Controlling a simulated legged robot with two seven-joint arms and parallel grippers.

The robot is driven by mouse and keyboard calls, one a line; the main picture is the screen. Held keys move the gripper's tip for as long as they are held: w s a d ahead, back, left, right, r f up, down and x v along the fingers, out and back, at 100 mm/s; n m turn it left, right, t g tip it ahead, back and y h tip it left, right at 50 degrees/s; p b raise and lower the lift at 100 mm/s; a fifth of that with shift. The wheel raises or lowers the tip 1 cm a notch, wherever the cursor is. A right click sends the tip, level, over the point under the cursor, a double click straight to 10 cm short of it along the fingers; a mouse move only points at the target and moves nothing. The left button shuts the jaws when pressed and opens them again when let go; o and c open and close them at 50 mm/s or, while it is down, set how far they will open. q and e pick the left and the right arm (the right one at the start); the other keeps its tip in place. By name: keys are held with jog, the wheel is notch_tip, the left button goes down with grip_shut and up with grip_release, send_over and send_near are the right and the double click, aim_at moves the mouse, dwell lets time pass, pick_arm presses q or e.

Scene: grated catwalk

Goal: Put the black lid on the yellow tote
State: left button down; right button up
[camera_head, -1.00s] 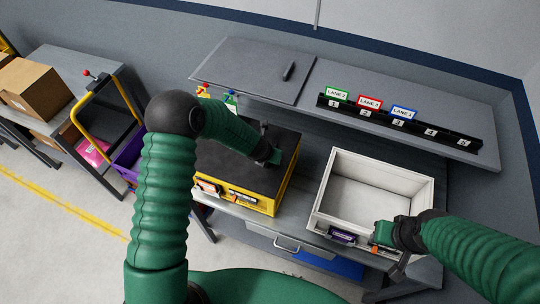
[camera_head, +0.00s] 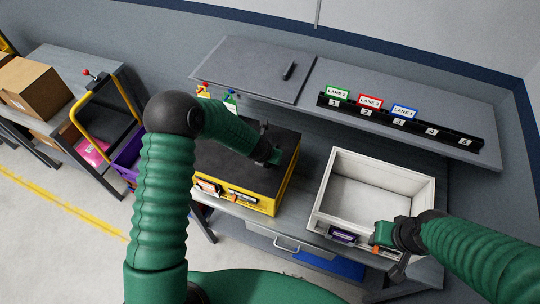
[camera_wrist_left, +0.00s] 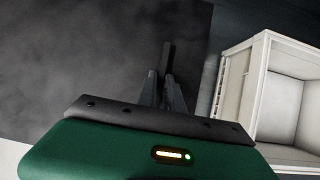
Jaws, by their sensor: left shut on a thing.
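The black lid (camera_head: 238,154) lies over the top of the yellow tote (camera_head: 285,184) on the bench, and it fills the left of the left wrist view (camera_wrist_left: 80,60). Whether it is fully seated all round cannot be told. My left gripper (camera_head: 264,134) is over the lid's right part, shut on the lid's upright handle, which shows between the fingers in the left wrist view (camera_wrist_left: 167,56).
The open, empty white tote (camera_head: 372,190) stands right of the yellow tote, with a gap between. A grey shelf (camera_head: 410,95) with numbered lane signs runs behind. A purple tote (camera_head: 128,157) and a yellow-handled cart (camera_head: 80,122) stand at left. My left arm hides part of the bench.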

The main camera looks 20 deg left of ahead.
pick_arm(q)
jog(key=shift+f+b, duration=0.25)
jog(key=shift+b, duration=0.05)
dwell(0.5)
jog(key=c, duration=1.4)
grip_release()
jog(key=o, duration=0.4)
notch_tip(320, 180, up, 7)
jog(key=p, duration=0.6)
